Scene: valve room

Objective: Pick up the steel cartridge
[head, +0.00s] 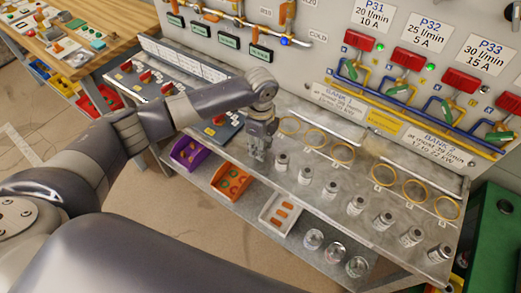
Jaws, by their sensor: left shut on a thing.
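My left gripper (258,153) points down over the left end of the row of small steel cartridges on the grey bench. It is shut on a steel cartridge, which is mostly hidden between the fingers; I cannot tell whether it is clear of the bench. Several similar cartridges stand upright to the right of it, the nearest one (281,163) close beside the gripper, with another steel cartridge (305,176) beyond. My right gripper is not in view.
Yellow rings (289,126) lie behind the cartridges. A purple bin (189,152), an orange bin (231,181) and a white bin (281,213) sit on the lower shelf, with glass jars (334,255) to their right. A valve panel (330,60) rises behind. A wooden table (110,22) stands far left.

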